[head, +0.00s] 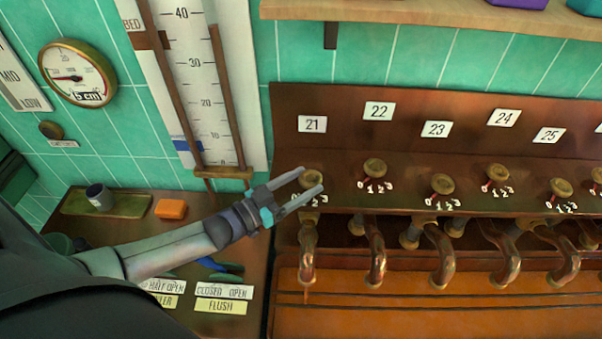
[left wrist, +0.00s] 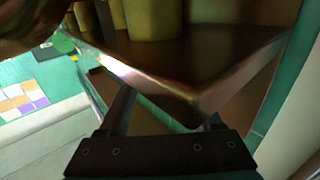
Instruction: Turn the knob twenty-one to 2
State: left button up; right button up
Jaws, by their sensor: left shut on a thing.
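Knob twenty-one (head: 311,178) is a round brass knob on the brown wooden panel, below the white plate "21" (head: 312,124). My left gripper (head: 313,179) reaches in from the left, with one fingertip at each side of this knob, shut on it. A finger covers part of the number scale under the knob, so I cannot tell which number it points to. In the left wrist view the gripper's dark base and fingers show (left wrist: 165,118), but the knob cannot be made out. My right gripper is not in view.
Knobs under plates 22 (head: 375,168), 23 (head: 442,184), 24 and 25 stand to the right. Copper spouts (head: 308,255) hang below the panel. A round gauge (head: 77,73) and a tall scale (head: 197,75) are at left. An orange block (head: 171,209) lies on the left counter.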

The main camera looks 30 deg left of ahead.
pick_arm(q)
jog(key=shift+d+r+n+t+y+p, duration=0.15)
jog(key=shift+n+t+y+p, duration=0.4)
jog(key=shift+n+y, duration=0.55)
jog(key=shift+y, duration=0.4)
jog(key=o, duration=1.4)
jog(key=shift+c, duration=0.2)
jog(key=shift+s+f, duration=0.2)
jog(key=b+v, duration=0.1)
jog(key=v, duration=1.4)
jog(key=shift+r, duration=0.1)
